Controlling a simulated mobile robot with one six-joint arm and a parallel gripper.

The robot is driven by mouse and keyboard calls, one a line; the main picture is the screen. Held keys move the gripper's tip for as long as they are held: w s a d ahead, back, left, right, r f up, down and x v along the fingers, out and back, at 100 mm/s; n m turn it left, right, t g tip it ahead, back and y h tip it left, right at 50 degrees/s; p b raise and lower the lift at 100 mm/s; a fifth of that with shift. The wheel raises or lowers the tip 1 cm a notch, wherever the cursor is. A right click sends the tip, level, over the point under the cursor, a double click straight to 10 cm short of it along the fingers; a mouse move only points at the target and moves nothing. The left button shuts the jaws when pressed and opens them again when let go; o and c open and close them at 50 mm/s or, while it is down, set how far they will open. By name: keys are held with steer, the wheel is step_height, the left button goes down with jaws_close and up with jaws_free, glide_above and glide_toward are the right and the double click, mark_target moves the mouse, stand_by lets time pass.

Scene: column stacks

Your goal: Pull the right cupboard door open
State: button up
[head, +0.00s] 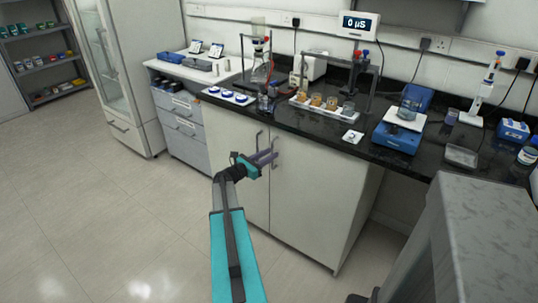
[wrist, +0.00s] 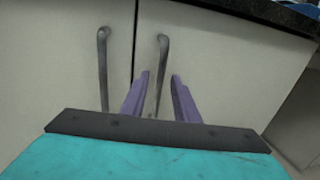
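The right cupboard door (head: 312,205) is pale and looks closed, flush beside the left door (head: 236,165). In the wrist view, the right door (wrist: 215,65) carries a dark vertical bar handle (wrist: 161,55) near the seam. My gripper (head: 272,156) is in front of the handles, with its purple fingers apart. In the wrist view, the lower part of the right handle shows between the two fingertips of my gripper (wrist: 160,77). No contact is visible, and I cannot tell how deep the fingers reach around the handle. The left door's handle (wrist: 103,70) is left of the fingers.
A black worktop (head: 290,116) with lab glassware and a blue balance (head: 396,138) overhangs the cupboard. A grey drawer unit (head: 183,125) stands to the left. The floor (head: 130,230) before the doors is clear. A grey block (head: 485,235) stands at the right.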

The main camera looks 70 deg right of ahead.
steer(key=shift+d, duration=0.1)
steer(key=c, duration=0.7)
jaws_close()
steer(key=shift+s, duration=0.1)
